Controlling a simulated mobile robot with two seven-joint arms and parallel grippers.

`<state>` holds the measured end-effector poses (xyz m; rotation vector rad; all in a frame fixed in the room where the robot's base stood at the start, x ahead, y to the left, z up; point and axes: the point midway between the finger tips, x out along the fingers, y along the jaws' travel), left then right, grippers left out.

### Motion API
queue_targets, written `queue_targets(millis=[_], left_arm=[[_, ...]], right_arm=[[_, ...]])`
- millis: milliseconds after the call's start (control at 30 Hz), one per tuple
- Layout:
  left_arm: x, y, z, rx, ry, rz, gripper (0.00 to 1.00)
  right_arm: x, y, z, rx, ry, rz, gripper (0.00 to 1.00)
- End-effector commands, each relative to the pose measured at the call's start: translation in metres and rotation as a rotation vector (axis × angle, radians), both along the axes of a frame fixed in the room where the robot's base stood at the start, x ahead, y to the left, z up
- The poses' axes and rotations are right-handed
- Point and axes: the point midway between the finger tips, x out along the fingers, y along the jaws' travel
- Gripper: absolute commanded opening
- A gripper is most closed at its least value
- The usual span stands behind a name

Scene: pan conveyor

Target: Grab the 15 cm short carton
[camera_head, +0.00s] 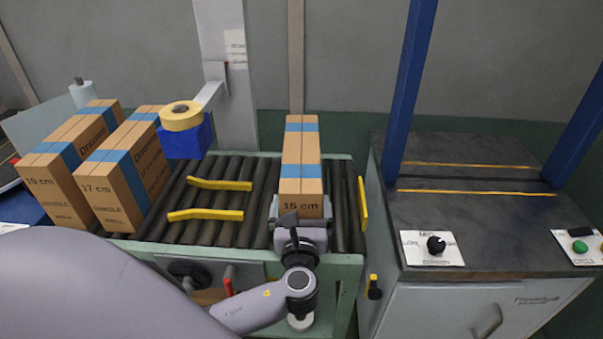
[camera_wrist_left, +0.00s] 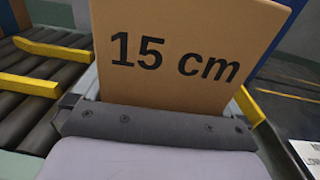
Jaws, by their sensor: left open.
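The 15 cm carton (camera_head: 301,168) is a narrow brown box with blue tape, standing on the roller conveyor with its labelled end toward me. Its "15 cm" face fills the upper middle of the left wrist view (camera_wrist_left: 180,70). My left gripper (camera_head: 301,208) is open at the near end of this carton, with a finger at its left side and one at its right. I cannot tell whether the fingers touch it. The gripper body hides the lower part of the near face. My right gripper is not in view.
Cartons marked 17 cm (camera_head: 101,190) and 19 cm (camera_head: 50,186) stand at the left. Yellow guide bars (camera_head: 205,214) lie over the rollers (camera_head: 240,232); a yellow rail (camera_head: 362,204) borders the right. A blue tape dispenser (camera_head: 185,142) hangs behind. A grey cabinet (camera_head: 480,300) stands at the right.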

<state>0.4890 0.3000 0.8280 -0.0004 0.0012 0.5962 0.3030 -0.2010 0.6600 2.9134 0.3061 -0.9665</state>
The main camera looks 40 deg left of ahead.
Motion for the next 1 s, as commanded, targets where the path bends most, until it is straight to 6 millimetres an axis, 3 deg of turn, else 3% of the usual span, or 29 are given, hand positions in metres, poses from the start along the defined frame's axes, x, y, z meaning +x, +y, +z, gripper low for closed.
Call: queue_targets(millis=[67,100,300,733,867,1000], left_arm=[[0.0,0.0,0.0,0.0,0.0,0.0,1.0],[0.0,0.0,0.0,0.0,0.0,0.0,0.94],[0.0,0.0,0.0,0.001,0.001,0.0,0.31],[0.0,0.0,0.014,0.003,-0.009,0.001,0.31],[0.0,0.0,0.033,0.001,-0.01,0.001,0.31],[0.0,0.0,0.065,0.0,-0.013,0.001,0.31]], right_arm=[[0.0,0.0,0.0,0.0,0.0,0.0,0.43],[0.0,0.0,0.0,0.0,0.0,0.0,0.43],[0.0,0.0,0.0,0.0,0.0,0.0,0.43],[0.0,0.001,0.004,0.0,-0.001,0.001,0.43],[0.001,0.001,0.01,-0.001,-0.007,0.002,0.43],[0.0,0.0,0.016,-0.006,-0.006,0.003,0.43]])
